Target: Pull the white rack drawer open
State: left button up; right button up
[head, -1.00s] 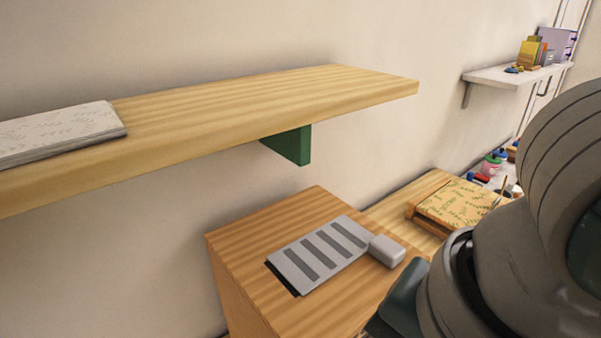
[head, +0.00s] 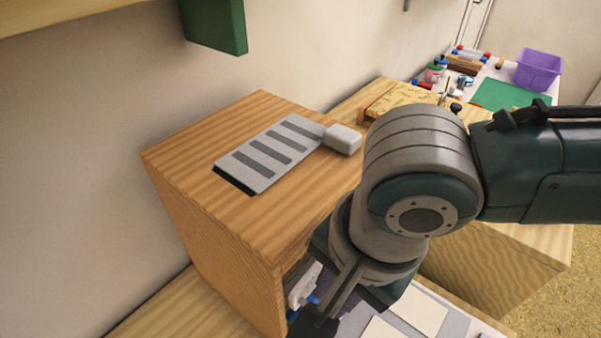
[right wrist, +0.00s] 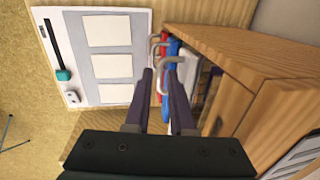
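The rack is a wooden cabinet (head: 215,225) with an open front facing right and down in the head view. A white part (head: 303,287) shows inside it, with blue below. In the right wrist view, the rack (right wrist: 235,55) holds narrow red (right wrist: 170,78) and blue (right wrist: 186,68) pieces and pale ones. Pale loop handles (right wrist: 158,42) stick out at its front. My right gripper (right wrist: 160,74) is open, its dark fingertips close to the lower handle. I cannot tell whether they touch it. Which handle belongs to the white drawer is unclear. My left gripper is out of view.
A grey slotted plate (head: 270,152) and a small white block (head: 343,139) lie on the rack's top. A shelf (head: 60,15) with a green bracket (head: 215,22) hangs above. A board with pale cards (right wrist: 104,62) lies beside the rack's front. A purple bin (head: 540,68) stands far right.

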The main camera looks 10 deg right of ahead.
grip_shut()
dwell(1.4)
